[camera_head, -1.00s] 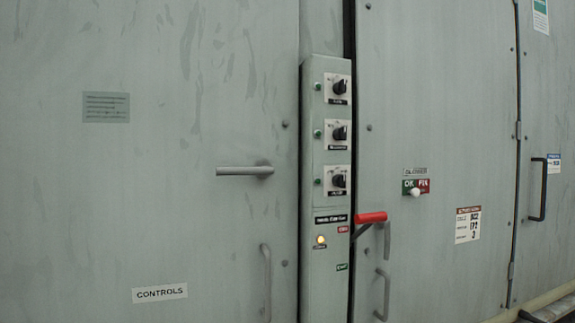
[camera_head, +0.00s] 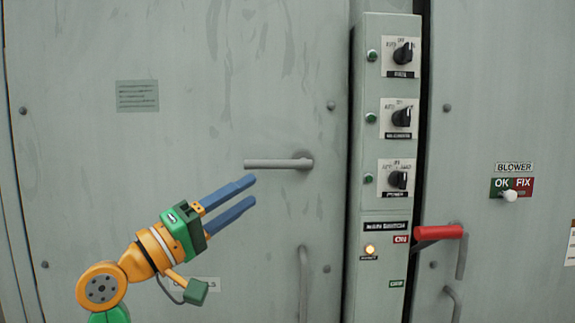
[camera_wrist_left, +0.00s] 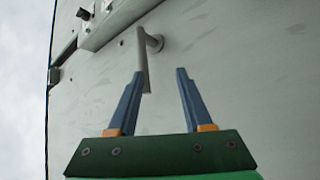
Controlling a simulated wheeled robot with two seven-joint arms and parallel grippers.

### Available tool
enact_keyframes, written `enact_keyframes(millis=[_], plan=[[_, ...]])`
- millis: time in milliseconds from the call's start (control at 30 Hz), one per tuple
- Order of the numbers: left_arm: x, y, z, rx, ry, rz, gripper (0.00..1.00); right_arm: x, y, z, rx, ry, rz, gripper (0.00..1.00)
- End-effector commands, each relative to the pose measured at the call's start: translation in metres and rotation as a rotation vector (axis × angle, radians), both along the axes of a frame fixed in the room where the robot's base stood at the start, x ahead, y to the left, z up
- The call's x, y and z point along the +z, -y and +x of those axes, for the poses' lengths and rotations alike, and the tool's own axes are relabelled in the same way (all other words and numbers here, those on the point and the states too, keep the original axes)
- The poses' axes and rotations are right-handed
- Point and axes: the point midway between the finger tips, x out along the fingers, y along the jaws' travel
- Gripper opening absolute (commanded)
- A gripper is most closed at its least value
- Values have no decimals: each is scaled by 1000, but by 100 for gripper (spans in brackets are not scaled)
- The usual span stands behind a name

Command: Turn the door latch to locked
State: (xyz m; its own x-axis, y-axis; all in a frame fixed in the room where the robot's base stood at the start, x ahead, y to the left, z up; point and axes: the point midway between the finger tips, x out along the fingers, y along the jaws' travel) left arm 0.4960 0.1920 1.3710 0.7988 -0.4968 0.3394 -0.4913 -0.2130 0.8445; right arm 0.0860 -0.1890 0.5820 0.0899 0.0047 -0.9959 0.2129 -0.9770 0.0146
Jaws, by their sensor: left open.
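The door latch (camera_head: 278,163) is a grey metal lever on the left grey door (camera_head: 230,100). It lies horizontal, its pivot at the right end and its free end to the left. My left gripper (camera_head: 252,191), orange and green with blue fingers, is open and empty just below the latch's free end. In the left wrist view the latch (camera_wrist_left: 146,65) shows ahead of the open fingers (camera_wrist_left: 158,75), nearer the left finger. I see no contact. My right gripper is not in view.
Right of the latch stands a narrow switch panel (camera_head: 380,208) with three black knobs and a lit lamp. A red-handled lever (camera_head: 438,232) sticks out beside it. A vertical door handle (camera_head: 303,280) is below the latch. The door left of the latch is flat.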

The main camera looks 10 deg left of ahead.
Motion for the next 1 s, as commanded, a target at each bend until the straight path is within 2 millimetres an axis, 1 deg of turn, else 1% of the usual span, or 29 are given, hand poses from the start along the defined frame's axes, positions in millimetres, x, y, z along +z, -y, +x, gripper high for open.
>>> enact_keyframes(millis=[33,100,167,300,400,500,733,767,800,867,900,933,1000], plan=[[14,-2,-6,-15,26,-23,50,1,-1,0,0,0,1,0],[27,0,-7,-31,41,-43,50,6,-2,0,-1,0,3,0],[35,5,0,-34,41,-49,50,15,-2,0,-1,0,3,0],[48,20,24,-33,38,-47,50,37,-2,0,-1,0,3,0],[52,28,36,-32,38,-45,50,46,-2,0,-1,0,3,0],[52,32,43,-31,39,-44,50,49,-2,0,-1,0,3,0],[49,33,45,-28,39,-41,50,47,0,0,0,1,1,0],[49,33,45,-28,39,-41,45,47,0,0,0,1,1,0],[49,33,45,-28,39,-41,34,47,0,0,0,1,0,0],[49,33,45,-28,39,-41,18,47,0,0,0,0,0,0],[49,33,45,-28,39,-41,7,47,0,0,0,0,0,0],[49,33,45,-28,39,-41,0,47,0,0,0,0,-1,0],[49,33,45,-28,39,-41,0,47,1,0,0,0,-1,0]])
